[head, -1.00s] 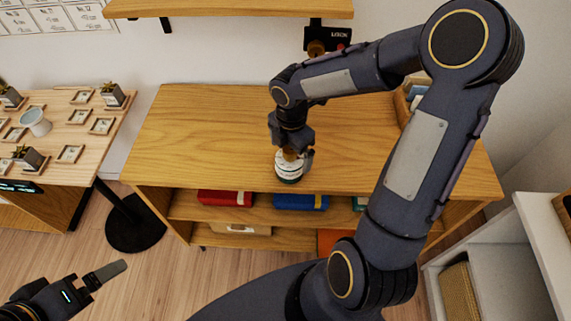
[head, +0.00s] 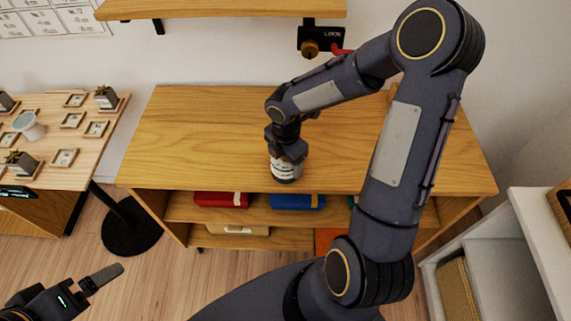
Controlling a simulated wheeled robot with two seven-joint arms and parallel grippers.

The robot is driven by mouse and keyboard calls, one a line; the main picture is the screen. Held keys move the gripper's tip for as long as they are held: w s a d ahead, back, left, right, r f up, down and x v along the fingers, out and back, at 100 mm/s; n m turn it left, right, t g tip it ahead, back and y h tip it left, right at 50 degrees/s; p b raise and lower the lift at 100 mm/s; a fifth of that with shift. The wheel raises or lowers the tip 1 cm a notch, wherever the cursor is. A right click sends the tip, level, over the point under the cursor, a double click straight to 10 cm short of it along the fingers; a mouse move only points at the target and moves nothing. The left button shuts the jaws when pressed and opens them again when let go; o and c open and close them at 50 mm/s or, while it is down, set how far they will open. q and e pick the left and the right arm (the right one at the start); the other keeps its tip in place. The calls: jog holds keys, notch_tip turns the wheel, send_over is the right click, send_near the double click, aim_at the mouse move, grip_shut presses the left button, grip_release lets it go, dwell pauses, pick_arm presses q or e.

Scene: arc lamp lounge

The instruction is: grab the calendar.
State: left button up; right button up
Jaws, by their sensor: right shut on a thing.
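A white sheet with a printed grid (head: 50,18) hangs on the wall at the top left, partly cut off; I cannot tell for sure that it is the calendar. No other calendar is plain to see. My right gripper (head: 286,158) points down over the wooden cabinet top and is shut on a small jar (head: 285,173) with a white label and dark green base. Its fingers hide the jar's upper part. My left gripper (head: 104,275) is low at the left over the floor, away from everything; its finger opening cannot be made out.
A table (head: 98,150) with small plants and frames stands left. A wall shelf (head: 220,9) overhangs the back. A white shelf unit (head: 500,250) stands right.

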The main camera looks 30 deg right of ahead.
jog(key=shift+c, duration=1.4)
jog(key=shift+r, duration=0.1)
